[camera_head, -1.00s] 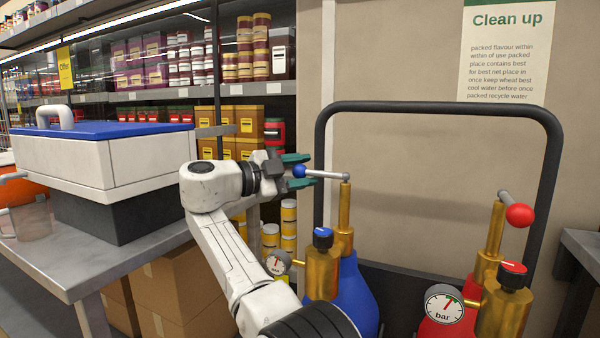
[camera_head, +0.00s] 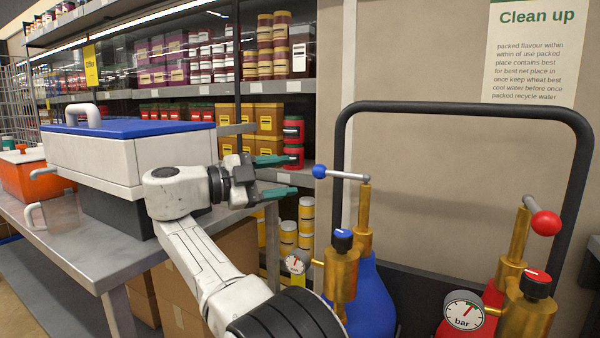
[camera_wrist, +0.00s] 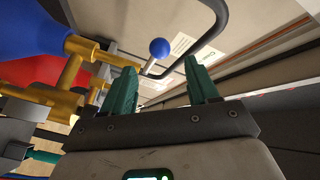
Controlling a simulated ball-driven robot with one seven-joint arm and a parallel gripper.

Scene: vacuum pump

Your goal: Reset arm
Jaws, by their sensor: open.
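My gripper (camera_head: 284,176) is open and empty, with two green fingers pointing right in the head view. The blue ball handle (camera_head: 319,171) of the blue cylinder (camera_head: 370,292) is just to the right of the fingertips, with a gap between them. In the wrist view my gripper (camera_wrist: 165,82) has its fingers apart, and the blue ball (camera_wrist: 159,48) appears beyond them, nearer the left finger. A lever links the ball to the brass valve (camera_head: 364,215). A blue knob (camera_head: 342,240) and a small gauge (camera_head: 295,262) sit on the brass fitting below.
A red cylinder (camera_head: 455,328) with a red ball lever (camera_head: 545,223) and gauge (camera_head: 463,315) stands at right. A black frame (camera_head: 460,107) arches behind both. A white box with blue lid (camera_head: 130,150) rests on the grey table (camera_head: 75,240) at left. Shelves stand behind.

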